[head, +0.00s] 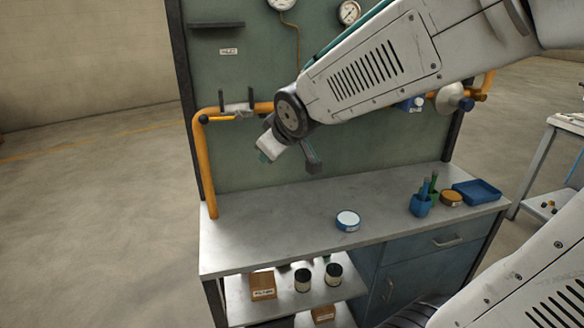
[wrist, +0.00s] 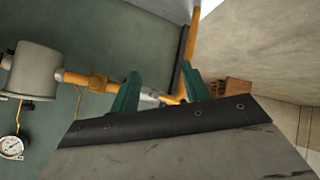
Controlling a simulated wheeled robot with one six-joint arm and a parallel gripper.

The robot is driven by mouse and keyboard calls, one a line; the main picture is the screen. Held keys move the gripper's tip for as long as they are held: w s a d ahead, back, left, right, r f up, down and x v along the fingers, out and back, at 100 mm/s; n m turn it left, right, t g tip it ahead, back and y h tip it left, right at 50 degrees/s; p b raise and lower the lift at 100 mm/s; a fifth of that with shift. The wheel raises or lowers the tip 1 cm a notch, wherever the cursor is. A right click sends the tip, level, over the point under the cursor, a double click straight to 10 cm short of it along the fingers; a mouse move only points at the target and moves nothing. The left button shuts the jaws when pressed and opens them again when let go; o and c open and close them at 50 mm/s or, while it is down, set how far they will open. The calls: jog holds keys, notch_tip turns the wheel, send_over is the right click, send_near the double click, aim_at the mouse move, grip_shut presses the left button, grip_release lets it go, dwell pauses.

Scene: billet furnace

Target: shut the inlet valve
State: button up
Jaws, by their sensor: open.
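The inlet valve (head: 241,110) is a grey metal body on the orange pipe at the panel's left, below the INLET label (head: 228,51). A yellow lever (head: 220,118) with a dark end lies along the pipe, pointing left. In the wrist view, the valve (wrist: 150,95) shows small between my fingers, partly hidden. My gripper (wrist: 162,83) has two green fingers spread apart with nothing between them. In the head view, my arm's end hangs in front of the panel, right of the valve and above the bench; the fingers are mostly hidden.
The orange pipe (head: 205,170) drops to the bench (head: 290,225) at the left. A grey cylinder (wrist: 35,68) sits on the pipe line. A blue-rimmed tin (head: 348,220), a blue cup (head: 421,205) and a blue tray (head: 477,192) stand on the bench. A dark ledge (head: 216,25) juts above the valve.

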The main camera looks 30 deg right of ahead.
jog(key=s+f+m+g, duration=0.1)
jog(key=s+g, duration=0.1)
jog(key=s, duration=0.6)
jog(key=shift+a+m+g, duration=0.35)
jog(key=shift+m+g, duration=0.05)
